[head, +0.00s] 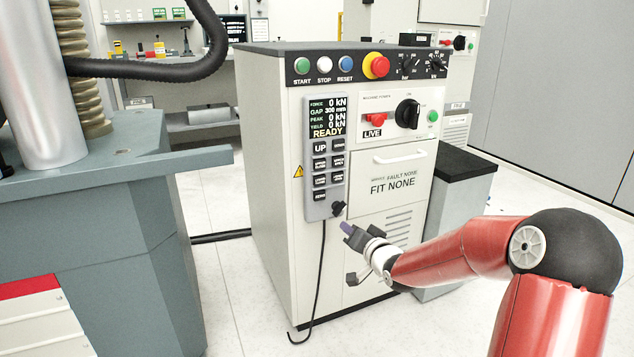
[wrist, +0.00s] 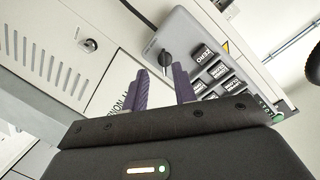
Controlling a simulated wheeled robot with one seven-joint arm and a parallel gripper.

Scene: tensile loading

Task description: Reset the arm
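My gripper (head: 349,232) is at the end of my red arm, in front of the control cabinet (head: 270,150) and just right of the lower end of the grey button pendant (head: 321,205). In the wrist view my gripper (wrist: 163,90) shows two purple fingers set apart, with nothing between them. The pendant (wrist: 180,35) lies beyond the fingertips, with its black knob and buttons in sight. The fingers look clear of it, though the exact gap is hard to judge. The pendant display reads READY, force 0 kN, gap 300 mm.
A grey machine base (head: 90,240) with a steel column stands at the left. A grey bin with a black top (head: 455,215) stands right of the cabinet. A black cable (head: 318,285) hangs from the pendant to the floor. Open floor lies at the right.

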